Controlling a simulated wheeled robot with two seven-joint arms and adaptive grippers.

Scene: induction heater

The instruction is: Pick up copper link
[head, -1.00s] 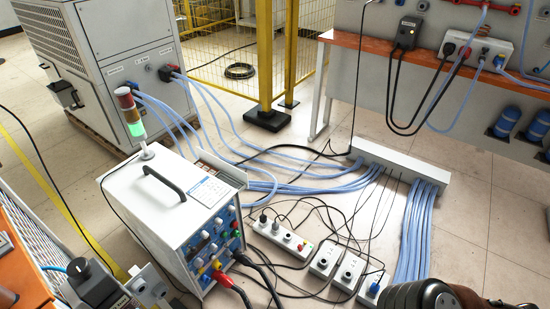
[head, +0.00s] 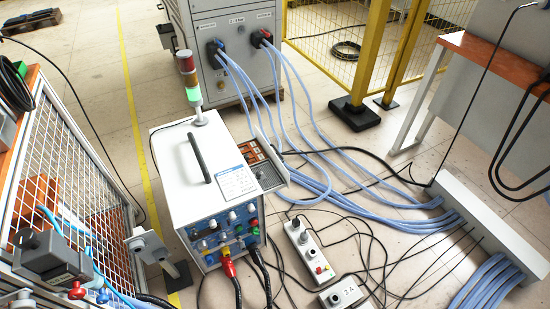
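A white power unit (head: 205,190) with a black handle and coloured knobs stands on the floor in the middle of the head view. At its right side is an open shallow tray (head: 279,176) holding several orange-brown, copper-coloured pieces (head: 256,153). They are small here, and I cannot tell which of them is the copper link. Neither of my grippers shows in the view.
Blue hoses (head: 320,180) run from the grey cabinet (head: 235,75) to a white floor duct (head: 470,205). Socket strips (head: 309,252) and black cables lie right of the unit. A mesh-sided frame (head: 65,170) stands at left. A yellow fence post (head: 372,50) stands behind.

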